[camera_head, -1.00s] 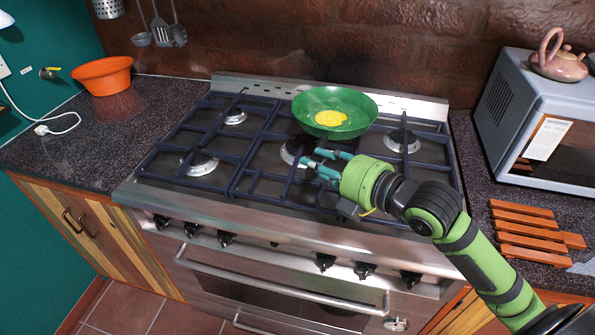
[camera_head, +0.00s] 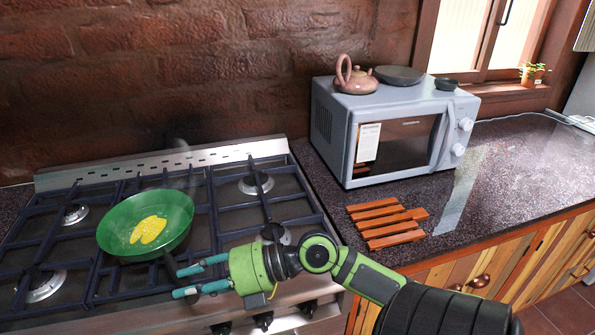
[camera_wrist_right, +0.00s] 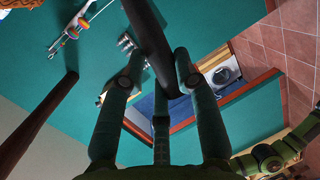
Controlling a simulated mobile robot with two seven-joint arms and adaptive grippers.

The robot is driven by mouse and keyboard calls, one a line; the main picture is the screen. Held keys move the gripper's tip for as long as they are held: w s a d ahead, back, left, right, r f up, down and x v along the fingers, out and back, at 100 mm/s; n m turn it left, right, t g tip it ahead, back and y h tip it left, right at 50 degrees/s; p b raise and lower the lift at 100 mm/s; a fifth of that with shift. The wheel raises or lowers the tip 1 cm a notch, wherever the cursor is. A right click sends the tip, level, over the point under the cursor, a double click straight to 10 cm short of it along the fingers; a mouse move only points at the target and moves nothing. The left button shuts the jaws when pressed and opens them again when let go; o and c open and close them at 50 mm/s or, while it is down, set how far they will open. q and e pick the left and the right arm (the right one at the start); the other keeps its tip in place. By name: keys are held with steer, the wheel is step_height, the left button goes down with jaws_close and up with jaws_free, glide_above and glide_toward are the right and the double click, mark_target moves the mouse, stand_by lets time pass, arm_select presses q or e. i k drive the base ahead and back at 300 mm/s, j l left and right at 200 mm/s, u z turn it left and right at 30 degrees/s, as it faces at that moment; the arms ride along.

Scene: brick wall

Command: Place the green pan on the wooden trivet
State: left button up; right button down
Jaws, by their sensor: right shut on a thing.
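The green pan (camera_head: 121,233) holds a yellow egg-like food (camera_head: 148,229) and shows over the middle of the stove in the head view. It looks slightly tilted; the gap to the grates is hard to judge. My right gripper (camera_head: 186,281) is shut on the pan's dark handle (camera_head: 169,264), at the pan's lower right. The right wrist view shows the dark handle (camera_wrist_right: 152,40) between the fingers. The slatted wooden trivet (camera_head: 385,223) lies bare on the dark counter, right of the stove and in front of the microwave. My left gripper is out of view.
The stove (camera_head: 160,158) has dark grates and burners. A grey-blue microwave (camera_head: 345,148) stands behind the trivet, carrying a pink teapot (camera_head: 355,82) and dark dishes (camera_head: 399,75). The counter (camera_head: 505,180) is clear right of the trivet. A brick wall (camera_head: 150,80) rises behind the stove.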

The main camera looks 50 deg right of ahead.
mark_target(362, 234)
steer(key=i+j, duration=0.45)
steer(key=j, duration=0.15)
steer(key=i+j+z, duration=0.15)
steer(key=z, duration=0.25)
steer(key=j+z, duration=0.35)
steer(key=z, duration=1.2)
steer(key=i+j, duration=0.05)
steer(key=j, duration=0.05)
